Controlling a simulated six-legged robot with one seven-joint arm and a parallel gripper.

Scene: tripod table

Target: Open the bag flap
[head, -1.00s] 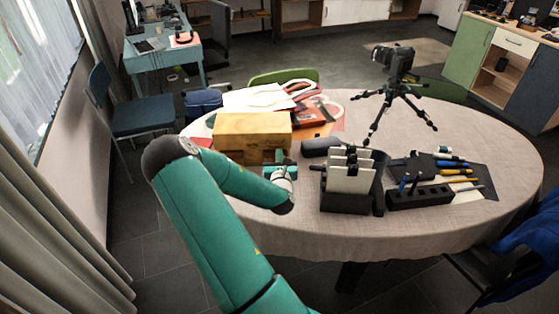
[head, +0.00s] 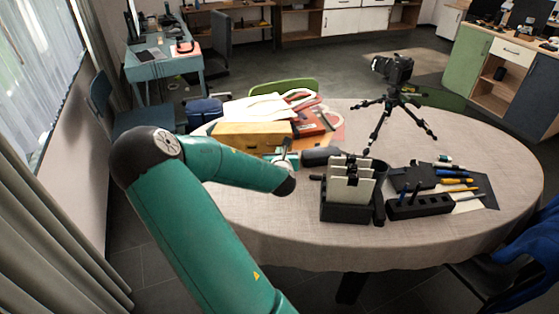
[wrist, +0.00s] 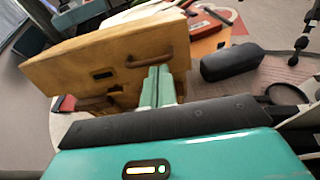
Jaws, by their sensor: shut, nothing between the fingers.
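The tan bag (head: 250,133) stands on the left of the round table, partly hidden behind my arm. In the wrist view its broad flap (wrist: 70,66) covers the upper front, with a dark slot and a brown strap handle (wrist: 150,60) on it. Part of the bag's lower front (wrist: 130,97) shows beneath the flap. My gripper (wrist: 158,72) is shut and empty, its teal fingers upright at the right part of the bag's front, by the flap's lower edge. I cannot tell whether they touch it. In the head view my gripper (head: 286,158) is at the bag's right front corner.
A dark cylindrical case (wrist: 232,61) lies just right of my gripper. A black holder with white upright plates (head: 350,185) stands further right. Papers and a red item (head: 310,121) lie behind the bag. A camera on a tripod (head: 393,95) stands at the back right.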

